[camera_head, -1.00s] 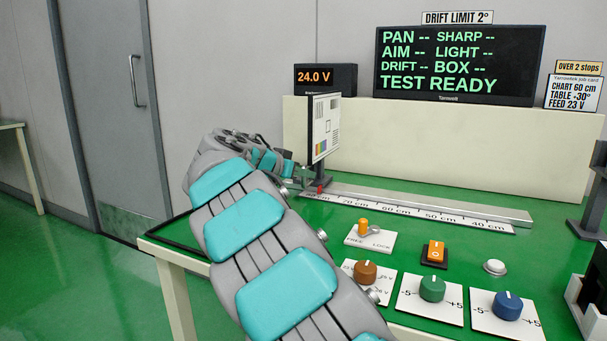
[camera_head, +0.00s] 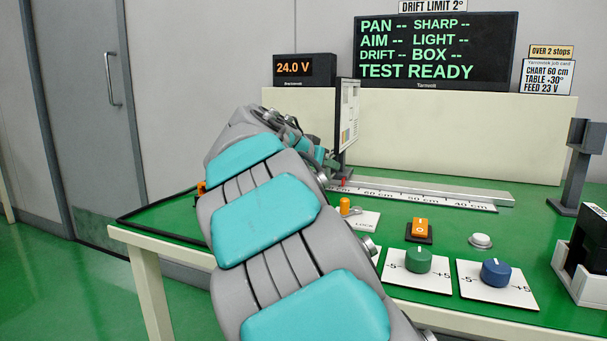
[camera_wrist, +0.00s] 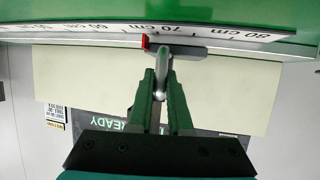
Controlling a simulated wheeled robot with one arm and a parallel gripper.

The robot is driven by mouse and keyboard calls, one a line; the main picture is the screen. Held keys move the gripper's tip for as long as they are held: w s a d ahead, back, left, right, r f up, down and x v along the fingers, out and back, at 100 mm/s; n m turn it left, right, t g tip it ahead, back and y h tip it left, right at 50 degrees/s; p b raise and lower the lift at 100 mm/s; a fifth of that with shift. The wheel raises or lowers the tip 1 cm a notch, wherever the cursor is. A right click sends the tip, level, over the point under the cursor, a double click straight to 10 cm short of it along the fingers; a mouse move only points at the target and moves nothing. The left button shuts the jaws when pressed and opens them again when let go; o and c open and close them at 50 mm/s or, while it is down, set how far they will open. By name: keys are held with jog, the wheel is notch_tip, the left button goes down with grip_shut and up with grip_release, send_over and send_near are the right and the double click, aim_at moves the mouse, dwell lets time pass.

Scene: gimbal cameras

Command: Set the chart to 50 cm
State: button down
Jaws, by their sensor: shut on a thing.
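The chart (camera_head: 347,115) is a white test board standing on a carriage at the left part of the rail (camera_head: 450,188). My gripper (camera_wrist: 161,80) is shut on the carriage's silver handle (camera_wrist: 165,58), seen in the wrist view; the arm hides the grip in the head view. The red pointer (camera_wrist: 145,40) sits at the scale (camera_wrist: 220,32), between the 70 cm and 60 cm labels. It also shows in the head view (camera_head: 343,182). The rail to the right, past the 50 and 40 cm labels, is clear.
The job card (camera_head: 547,77) reads chart 60 cm. The screen (camera_head: 435,50) reads TEST READY. An orange-tipped lever (camera_head: 345,206), an orange switch (camera_head: 420,227), green (camera_head: 418,259) and blue (camera_head: 496,272) knobs and a white button (camera_head: 480,240) stand in front of the rail.

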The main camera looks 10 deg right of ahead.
jog(key=s+d, duration=0.1)
jog(key=d, duration=0.1)
jog(key=s+d+b, duration=0.1)
jog(key=s+d, duration=0.1)
jog(key=shift+s+d, duration=0.2)
jog(key=shift+d, duration=0.2)
jog(key=c, duration=0.8)
grip_release()
jog(key=shift+c, duration=0.2)
jog(key=v, duration=0.8)
